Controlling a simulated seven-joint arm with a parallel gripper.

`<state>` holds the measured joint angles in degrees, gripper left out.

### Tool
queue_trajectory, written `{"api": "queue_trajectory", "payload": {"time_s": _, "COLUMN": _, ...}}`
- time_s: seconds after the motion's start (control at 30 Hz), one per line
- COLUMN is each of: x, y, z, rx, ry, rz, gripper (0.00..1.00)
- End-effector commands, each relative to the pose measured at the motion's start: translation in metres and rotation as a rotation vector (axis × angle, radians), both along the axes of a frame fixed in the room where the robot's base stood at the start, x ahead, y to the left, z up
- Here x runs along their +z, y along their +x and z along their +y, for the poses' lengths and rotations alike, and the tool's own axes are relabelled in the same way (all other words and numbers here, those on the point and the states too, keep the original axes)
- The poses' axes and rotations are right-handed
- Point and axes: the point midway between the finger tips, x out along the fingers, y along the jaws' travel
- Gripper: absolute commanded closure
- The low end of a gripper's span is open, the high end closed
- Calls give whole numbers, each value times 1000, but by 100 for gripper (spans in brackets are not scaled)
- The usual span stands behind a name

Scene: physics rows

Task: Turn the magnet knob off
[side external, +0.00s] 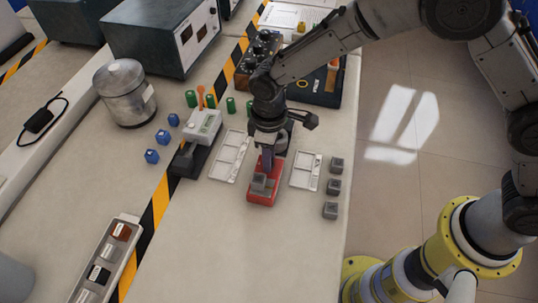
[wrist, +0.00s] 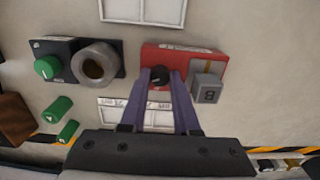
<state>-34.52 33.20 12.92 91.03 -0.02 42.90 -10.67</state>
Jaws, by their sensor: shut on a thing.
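A red base (side external: 257,198) stands on the table below my gripper (side external: 267,166) in the side view. In the wrist view the red base (wrist: 203,63) carries a small black knob (wrist: 160,80). The two purple fingers of my gripper (wrist: 161,73) stand on either side of the knob and are shut on it. A grey block (wrist: 207,88) with a dark mark sits on the red base, right of the fingers. In the side view my gripper hides the knob.
A dark base with a green knob (wrist: 47,68) and a grey ring (wrist: 96,65) stands close to the left in the wrist view. White trays (side external: 306,171) flank the red base. Several grey blocks (side external: 334,187) stand right; a white device (side external: 203,126) stands left.

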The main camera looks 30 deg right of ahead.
Motion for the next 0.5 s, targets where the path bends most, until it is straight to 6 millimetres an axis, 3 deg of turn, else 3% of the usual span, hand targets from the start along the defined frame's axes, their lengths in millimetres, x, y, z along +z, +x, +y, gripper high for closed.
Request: {"api": "queue_trajectory", "payload": {"time_s": 0.5, "x": 2, "y": 1, "z": 1, "rx": 491, "ry": 2, "rz": -3, "gripper": 100}}
